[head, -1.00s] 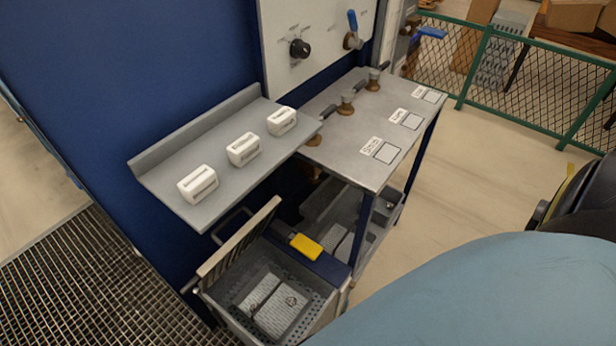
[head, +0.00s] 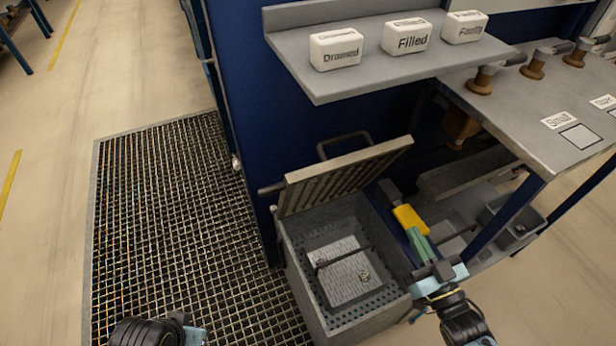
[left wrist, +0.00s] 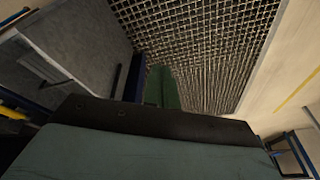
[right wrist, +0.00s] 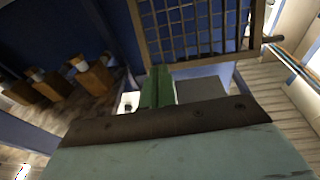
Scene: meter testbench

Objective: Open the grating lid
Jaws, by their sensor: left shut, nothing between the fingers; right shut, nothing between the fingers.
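The grating lid (head: 345,172) of the grey bin stands raised and tilted up along the bin's back side in the head view. Its bars also show at the top of the right wrist view (right wrist: 190,25). My right gripper (head: 418,243) is shut and empty, with green fingers beside the yellow block, right of the bin; its fingers show below the lid in the right wrist view (right wrist: 158,88). My left gripper (left wrist: 162,88) is shut and empty above the floor grating; only part of its wrist shows at the head view's bottom edge.
The open bin (head: 370,320) holds a grey slab (head: 342,272). A yellow block (head: 408,217) sits right of the bin. A shelf with white labelled blocks (head: 335,49) overhangs behind it. A metal table (head: 530,130) stands to the right. The floor grating (head: 170,220) at left is clear.

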